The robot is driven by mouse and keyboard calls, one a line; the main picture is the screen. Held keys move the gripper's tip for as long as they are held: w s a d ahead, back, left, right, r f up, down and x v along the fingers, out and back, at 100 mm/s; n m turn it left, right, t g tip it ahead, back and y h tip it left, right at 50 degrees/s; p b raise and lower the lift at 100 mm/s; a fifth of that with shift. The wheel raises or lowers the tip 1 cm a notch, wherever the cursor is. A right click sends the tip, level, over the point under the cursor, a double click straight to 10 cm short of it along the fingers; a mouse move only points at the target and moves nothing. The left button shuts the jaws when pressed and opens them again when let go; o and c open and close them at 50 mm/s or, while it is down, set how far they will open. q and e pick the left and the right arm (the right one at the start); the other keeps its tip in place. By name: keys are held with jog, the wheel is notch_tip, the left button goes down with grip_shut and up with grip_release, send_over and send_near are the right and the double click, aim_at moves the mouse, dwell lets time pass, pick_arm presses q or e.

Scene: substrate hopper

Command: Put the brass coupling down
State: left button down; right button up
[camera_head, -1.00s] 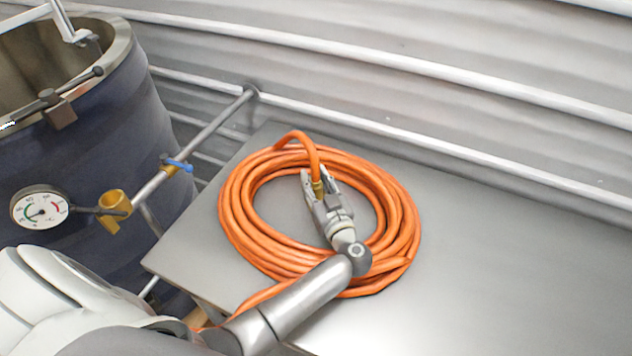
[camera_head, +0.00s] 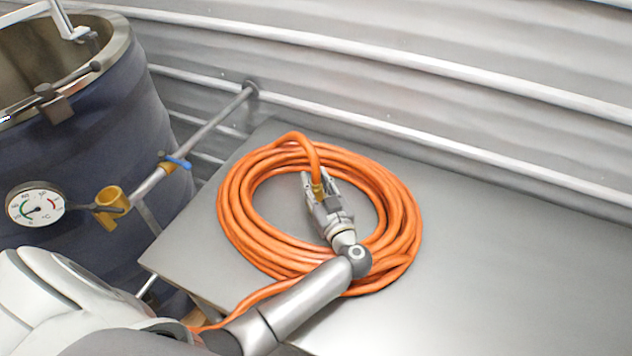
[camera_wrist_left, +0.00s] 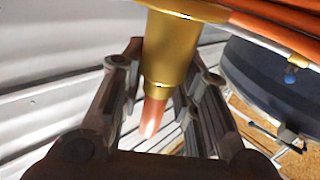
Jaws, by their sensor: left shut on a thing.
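The brass coupling (camera_head: 317,189) is on the end of an orange hose (camera_head: 232,205) that lies coiled on a grey metal table (camera_head: 500,270). My left gripper (camera_head: 318,187) is shut on the coupling inside the coil, over the tabletop. In the left wrist view the coupling (camera_wrist_left: 168,55) sits between the two fingers (camera_wrist_left: 160,85), with an orange piece below it. I cannot tell whether the coupling touches the table. My right gripper is in none of the views.
A dark blue vessel (camera_head: 90,150) with a dial gauge (camera_head: 36,204) and a brass fitting (camera_head: 111,206) stands left of the table. A pipe with a blue-handled valve (camera_head: 176,163) runs behind. The table's right side is clear.

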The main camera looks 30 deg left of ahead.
pick_arm(q)
jog(key=shift+s+f, duration=0.15)
jog(key=shift+f, duration=0.3)
